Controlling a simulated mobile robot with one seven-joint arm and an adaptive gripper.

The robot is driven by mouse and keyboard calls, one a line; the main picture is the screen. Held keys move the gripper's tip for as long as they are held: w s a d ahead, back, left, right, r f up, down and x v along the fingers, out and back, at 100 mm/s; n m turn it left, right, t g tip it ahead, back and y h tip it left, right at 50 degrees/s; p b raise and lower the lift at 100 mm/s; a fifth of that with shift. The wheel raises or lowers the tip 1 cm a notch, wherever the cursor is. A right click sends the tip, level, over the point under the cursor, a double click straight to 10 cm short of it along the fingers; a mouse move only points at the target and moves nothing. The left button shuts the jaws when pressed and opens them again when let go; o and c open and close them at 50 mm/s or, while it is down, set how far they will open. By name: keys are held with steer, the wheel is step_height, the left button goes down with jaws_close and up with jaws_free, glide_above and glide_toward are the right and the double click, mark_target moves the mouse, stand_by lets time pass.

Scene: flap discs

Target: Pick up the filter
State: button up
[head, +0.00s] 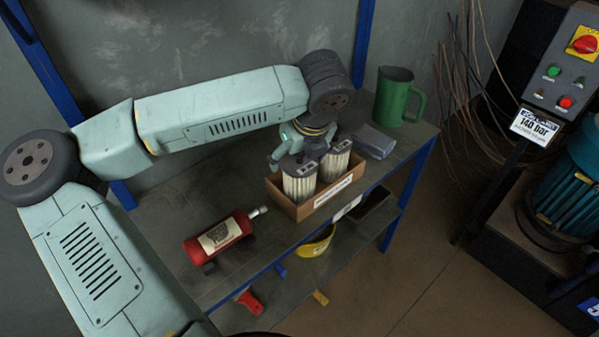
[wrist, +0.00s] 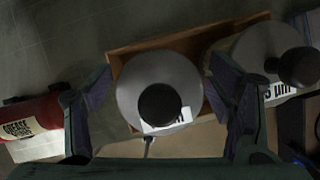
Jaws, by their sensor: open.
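Two pleated filters stand upright side by side in a shallow brown box (head: 322,204) on the shelf top. The left filter (head: 299,185) has a pale body, and in the wrist view its round grey top (wrist: 150,84) with a black knob lies between my fingers. The right filter (head: 335,161) shows its top (wrist: 262,48) at the right of the wrist view, beyond my right finger. My gripper (wrist: 158,112) is open above the left filter, one finger on each side, with no clear contact. In the head view, my gripper (head: 293,148) is partly hidden by the filters.
A red grease cylinder (head: 218,237) lies left of the box; it also shows in the wrist view (wrist: 30,118). A grey block (head: 374,142) and green jug (head: 393,97) stand behind to the right. Free shelf surface lies left of the box.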

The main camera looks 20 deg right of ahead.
steer(key=shift+w+f, duration=0.1)
steer(key=shift+f, duration=0.05)
steer(key=c, duration=1.5)
steer(key=shift+c, duration=0.2)
